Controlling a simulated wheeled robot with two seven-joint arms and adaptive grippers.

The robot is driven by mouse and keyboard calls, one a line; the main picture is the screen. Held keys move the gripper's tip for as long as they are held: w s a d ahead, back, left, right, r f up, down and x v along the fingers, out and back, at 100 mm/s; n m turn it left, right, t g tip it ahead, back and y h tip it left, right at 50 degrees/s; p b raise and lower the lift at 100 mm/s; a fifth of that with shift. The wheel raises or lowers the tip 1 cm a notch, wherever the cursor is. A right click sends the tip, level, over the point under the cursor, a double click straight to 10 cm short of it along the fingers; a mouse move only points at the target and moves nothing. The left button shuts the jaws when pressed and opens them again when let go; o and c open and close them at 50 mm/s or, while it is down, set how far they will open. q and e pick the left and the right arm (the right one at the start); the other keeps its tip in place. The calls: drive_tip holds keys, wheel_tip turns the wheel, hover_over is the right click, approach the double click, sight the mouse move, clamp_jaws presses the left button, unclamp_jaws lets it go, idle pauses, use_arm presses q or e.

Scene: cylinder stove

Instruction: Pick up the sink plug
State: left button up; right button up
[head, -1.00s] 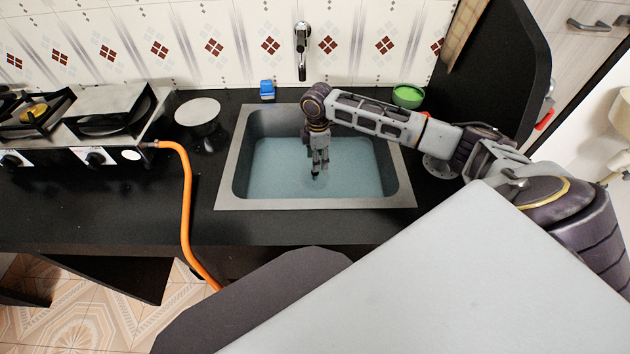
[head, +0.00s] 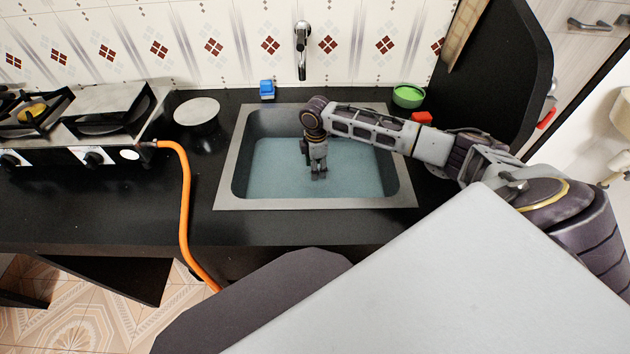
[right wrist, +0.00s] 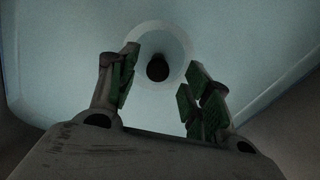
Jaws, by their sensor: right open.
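The sink (head: 228,180) is a grey rectangular basin with bluish water in it. In the right wrist view the sink plug (right wrist: 158,68) looks like a small dark round piece at the middle of a pale drain ring (right wrist: 182,52). In the head view I cannot make out the plug. My right gripper (head: 318,177) points down into the basin. In the right wrist view my right gripper (right wrist: 160,88) is open, its green-padded fingers apart on either side below the plug, with nothing between them. My left gripper is not in view.
A tap (head: 302,50) hangs on the wall behind the sink. A blue item (head: 267,89), a green bowl (head: 408,96) and a red item (head: 421,118) stand around the sink. A stove (head: 90,125) with an orange hose (head: 187,200) is at left. The sink's walls surround my gripper.

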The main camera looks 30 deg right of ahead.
wheel_tip(320, 180, down, 2)
drive_tip(key=shift+w, duration=0.1)
drive_tip(key=shift+f, duration=0.6)
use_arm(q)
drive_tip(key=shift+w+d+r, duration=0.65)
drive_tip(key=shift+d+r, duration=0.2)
use_arm(e)
drive_tip(key=shift+f, duration=0.1)
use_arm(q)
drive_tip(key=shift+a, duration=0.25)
use_arm(e)
clamp_jaws()
